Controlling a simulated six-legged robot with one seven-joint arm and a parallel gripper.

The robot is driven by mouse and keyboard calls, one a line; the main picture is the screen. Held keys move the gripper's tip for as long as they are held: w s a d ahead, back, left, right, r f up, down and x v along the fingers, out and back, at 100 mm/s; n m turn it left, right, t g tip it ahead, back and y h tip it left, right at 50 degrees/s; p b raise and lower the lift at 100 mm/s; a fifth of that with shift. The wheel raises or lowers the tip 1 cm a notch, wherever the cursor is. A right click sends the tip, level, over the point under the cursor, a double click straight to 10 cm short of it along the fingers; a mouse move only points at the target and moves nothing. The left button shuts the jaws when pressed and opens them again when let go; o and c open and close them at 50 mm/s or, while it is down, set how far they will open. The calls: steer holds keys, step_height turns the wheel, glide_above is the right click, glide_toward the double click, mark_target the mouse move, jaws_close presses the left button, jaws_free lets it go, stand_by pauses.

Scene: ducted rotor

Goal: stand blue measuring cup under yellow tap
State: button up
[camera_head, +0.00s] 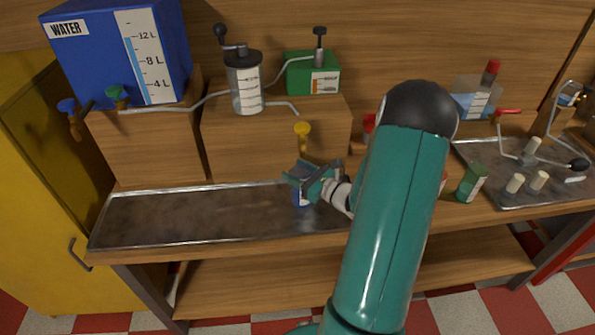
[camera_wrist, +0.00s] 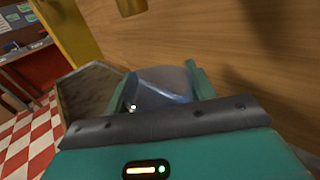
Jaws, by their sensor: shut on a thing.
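My gripper (camera_head: 313,176) is shut on the blue measuring cup (camera_head: 303,191), at the right part of the long metal tray. The cup looks upright; my fingers and arm hide part of it. In the wrist view the cup (camera_wrist: 165,85) sits between my two teal fingers (camera_wrist: 165,90). The yellow tap (camera_head: 302,130) sticks out from the wooden block just above and behind the cup. A yellow part (camera_wrist: 130,6) also shows at the top of the wrist view. I cannot tell whether the cup touches the tray.
The metal tray (camera_head: 180,218) is bare to the left. A blue water tank (camera_head: 118,50) with blue and green taps stands at the left. A clear cylinder with a crank (camera_head: 246,85) and a green box (camera_head: 312,72) stand on the block. A green cup (camera_head: 471,183) stands right of my arm.

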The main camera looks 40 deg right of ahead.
steer(key=o, duration=1)
steer(key=shift+f, duration=0.1)
steer(key=shift+s+r, duration=0.2)
steer(key=s+d, duration=0.2)
steer(key=s, duration=0.9)
steer(key=shift+s, duration=0.25)
steer(key=shift+d, duration=0.1)
